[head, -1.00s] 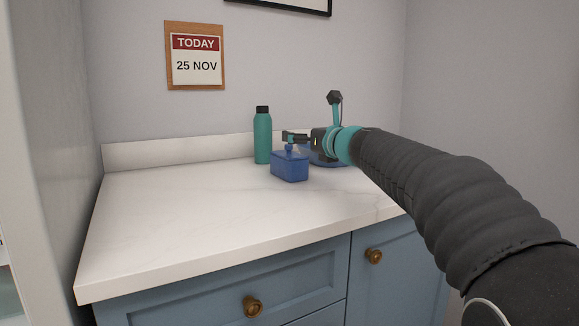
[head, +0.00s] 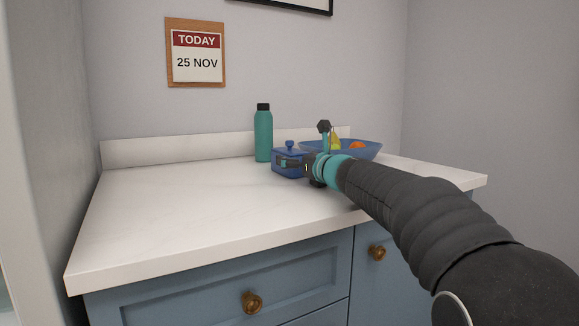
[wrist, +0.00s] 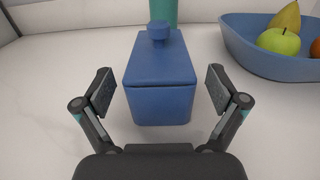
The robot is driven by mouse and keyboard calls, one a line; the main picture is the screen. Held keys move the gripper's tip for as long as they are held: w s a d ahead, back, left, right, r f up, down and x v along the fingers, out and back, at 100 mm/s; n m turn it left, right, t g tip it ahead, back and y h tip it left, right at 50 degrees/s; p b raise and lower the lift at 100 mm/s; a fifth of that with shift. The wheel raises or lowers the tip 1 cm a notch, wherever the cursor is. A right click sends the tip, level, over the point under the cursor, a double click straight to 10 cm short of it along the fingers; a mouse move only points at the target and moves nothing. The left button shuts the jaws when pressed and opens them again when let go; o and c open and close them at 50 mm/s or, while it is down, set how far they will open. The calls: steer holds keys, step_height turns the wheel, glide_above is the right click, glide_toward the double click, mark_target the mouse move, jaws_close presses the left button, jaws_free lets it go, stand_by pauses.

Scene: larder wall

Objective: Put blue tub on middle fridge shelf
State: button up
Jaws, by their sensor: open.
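The blue tub (head: 290,161) is a small box with a round knob on its lid. It stands upright on the white counter. In the wrist view the blue tub (wrist: 160,78) is straight ahead, its near end close to the fingertips. My gripper (wrist: 158,92) is open, with one finger on each side of the tub's near end and a visible gap on both sides. In the head view my gripper (head: 291,165) is low at the tub's front right and hides part of it. The fridge and its shelves cannot be made out.
A teal bottle (head: 263,135) with a black cap stands behind the tub. A blue fruit bowl (head: 367,151) with several fruits is close on the right; it also shows in the wrist view (wrist: 262,58). The counter (head: 170,205) is clear to the left and front.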

steer(key=shift+p+x, duration=0.3)
steer(key=shift+x, duration=1.55)
steer(key=shift+r, duration=0.1)
steer(key=c, duration=1.7)
